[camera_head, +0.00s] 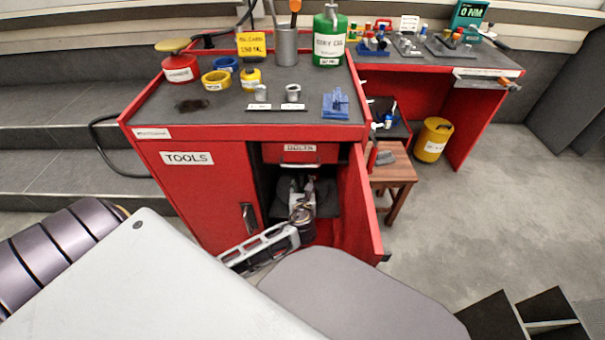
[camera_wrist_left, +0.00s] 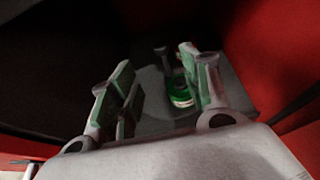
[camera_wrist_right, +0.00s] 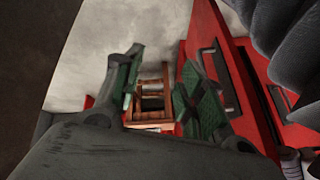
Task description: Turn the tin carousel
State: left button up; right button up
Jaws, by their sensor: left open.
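The tin carousel (camera_head: 327,198) is a dark round turntable inside the open red cabinet, below the BOLTS drawer. It also shows as a dim grey surface in the left wrist view (camera_wrist_left: 150,95). A green tin (camera_wrist_left: 180,92) with a pale top stands there beside a short post (camera_wrist_left: 162,58). My left gripper (camera_head: 303,186) reaches into the cabinet over the carousel. Its fingers are apart in the left wrist view (camera_wrist_left: 163,80); the tin shows by the right finger, partly hidden, and I cannot tell whether they touch. My right gripper (camera_wrist_right: 160,80) is open and empty, away from the carousel.
The cabinet door (camera_head: 360,205) stands open to the right of my left arm. The BOLTS drawer (camera_head: 300,152) is shut above. A wooden stool (camera_head: 395,175) and a yellow bin (camera_head: 433,140) stand to the right.

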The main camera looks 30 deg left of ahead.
aim_at(302, 172)
pick_arm(q)
jog(key=shift+w+f, duration=0.1)
jog(key=shift+w, duration=0.05)
pick_arm(e)
jog(key=shift+f, duration=0.3)
pick_arm(q)
jog(key=b+x, duration=0.2)
jog(key=x, duration=0.3)
jog(key=shift+f, duration=0.1)
jog(key=shift+b+x, duration=2.2)
jog(key=shift+x, duration=2.05)
pick_arm(e)
notch_tip(302, 172, down, 8)
jog(key=a+t+y, duration=0.1)
jog(key=shift+w+a+m+t, duration=0.3)
jog(key=shift+a, duration=0.05)
jog(key=shift+f, duration=0.1)
pick_arm(q)
grip_shut()
